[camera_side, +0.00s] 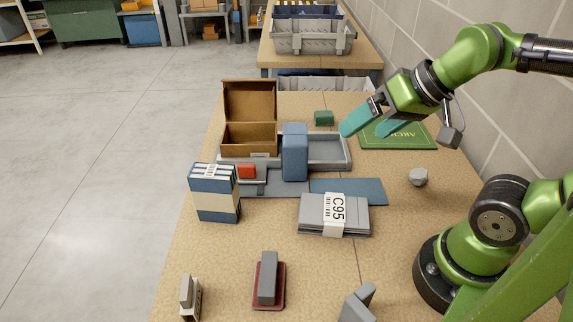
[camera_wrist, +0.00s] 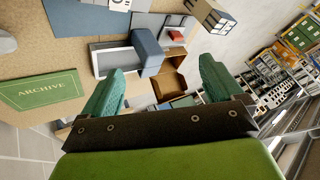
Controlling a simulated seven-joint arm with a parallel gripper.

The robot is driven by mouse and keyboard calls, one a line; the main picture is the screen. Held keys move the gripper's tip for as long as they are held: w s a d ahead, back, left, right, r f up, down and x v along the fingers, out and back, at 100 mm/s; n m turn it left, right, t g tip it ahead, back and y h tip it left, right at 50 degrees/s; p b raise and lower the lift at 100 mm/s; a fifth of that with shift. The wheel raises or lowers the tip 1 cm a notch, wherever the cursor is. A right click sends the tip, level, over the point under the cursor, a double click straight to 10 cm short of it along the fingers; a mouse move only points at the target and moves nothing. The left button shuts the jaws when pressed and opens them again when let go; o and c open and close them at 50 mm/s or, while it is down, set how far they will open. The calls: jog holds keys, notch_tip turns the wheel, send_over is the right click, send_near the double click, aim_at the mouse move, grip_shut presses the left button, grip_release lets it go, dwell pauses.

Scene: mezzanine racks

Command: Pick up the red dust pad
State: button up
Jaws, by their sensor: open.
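A small bright red block (camera_side: 247,171) sits low on grey pieces, left of the tall blue block; it also shows in the wrist view (camera_wrist: 177,36). A dark red flat pad (camera_side: 281,297) lies near the front of the table with a grey block on top. I cannot tell for certain which is the red dust pad. My gripper (camera_side: 362,130) has teal fingers, spread apart and empty, above the table to the right of the grey tray. In the wrist view my gripper (camera_wrist: 162,66) frames the open brown box, with the bright red block beyond it.
The tall blue block (camera_side: 295,152) stands at the grey tray (camera_side: 335,165). The open brown box (camera_side: 250,103) is behind. A green archive book (camera_side: 410,140), blue-white stack (camera_side: 214,205), grey C95 stack (camera_side: 312,213) and grey knob (camera_side: 418,177) surround it.

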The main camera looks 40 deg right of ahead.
jog(key=m+g+h, duration=0.2)
jog(key=m+g, duration=0.4)
jog(key=g, duration=0.1)
send_over(268, 273)
notch_tip(268, 273, down, 8)
jog(key=f, duration=1)
jog(key=shift+s+a+f, duration=0.2)
jog(key=shift+s, duration=0.05)
jog(key=shift+w+d+f, duration=0.1)
jog(key=shift+w+f, duration=0.05)
jog(key=shift+f, duration=1.3)
jog(key=shift+w+d+f, duration=0.1)
jog(key=shift+w+f, duration=0.05)
jog(key=shift+f, duration=1.25)
jog(key=c, duration=1.2)
jog(key=shift+o, duration=0.2)
jog(key=shift+r, duration=0.1)
